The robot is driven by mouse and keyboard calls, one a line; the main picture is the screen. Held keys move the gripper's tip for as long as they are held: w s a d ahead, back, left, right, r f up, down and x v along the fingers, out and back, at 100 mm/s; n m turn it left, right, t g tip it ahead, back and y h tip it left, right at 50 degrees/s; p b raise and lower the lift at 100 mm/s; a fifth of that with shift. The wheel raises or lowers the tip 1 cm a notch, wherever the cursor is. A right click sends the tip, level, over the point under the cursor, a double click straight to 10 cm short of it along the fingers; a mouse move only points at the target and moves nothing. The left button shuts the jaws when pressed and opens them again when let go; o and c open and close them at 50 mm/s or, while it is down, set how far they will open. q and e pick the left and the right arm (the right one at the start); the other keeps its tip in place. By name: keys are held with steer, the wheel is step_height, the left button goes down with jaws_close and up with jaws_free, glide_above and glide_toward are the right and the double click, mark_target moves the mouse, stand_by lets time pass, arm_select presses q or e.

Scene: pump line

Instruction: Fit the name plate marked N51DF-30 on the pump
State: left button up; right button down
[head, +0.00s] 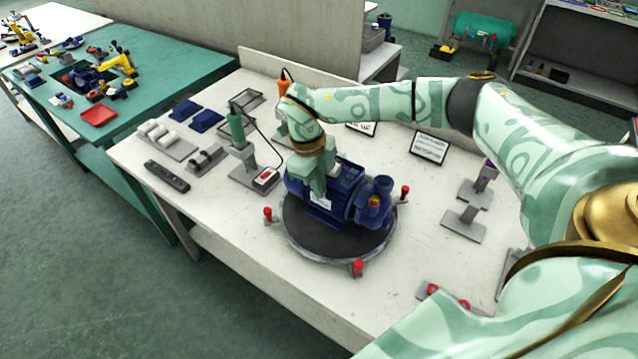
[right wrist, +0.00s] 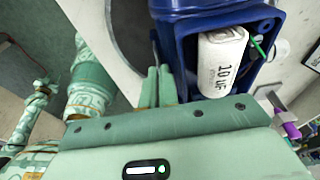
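The blue pump (head: 350,192) stands on a round dark turntable (head: 300,236). A small white plate (head: 320,203) shows against the pump's near side; its lettering is too small to read. My right gripper (head: 318,188) points down at that side, its fingertips at the plate's upper edge. In the right wrist view its two fingers (right wrist: 156,86) are close together beside the pump's blue housing (right wrist: 176,42), with a thin dark edge at their tips. They look shut on the plate. An open box on the pump holds a white cylinder marked 10 uF (right wrist: 221,62). My left gripper is not seen.
Red-topped posts (head: 357,267) ring the turntable. A green tool on a stand (head: 237,128), a red-and-white box (head: 266,178), trays and a dark remote-like item (head: 167,175) lie left. Small grey stands (head: 463,222) and framed cards (head: 430,146) are right. The near left bench edge is clear.

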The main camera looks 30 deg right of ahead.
steer(key=shift+f, duration=0.1)
stand_by(0.7)
steer(key=c, duration=1.7)
jaws_free()
steer(key=shift+o, duration=0.5)
steer(key=shift+a, duration=0.1)
steer(key=shift+w+d, duration=0.1)
steer(key=shift+d, duration=0.1)
steer(key=p+v, duration=0.5)
steer(key=v, duration=0.1)
steer(key=p+v, duration=0.1)
steer(key=v, duration=1.5)
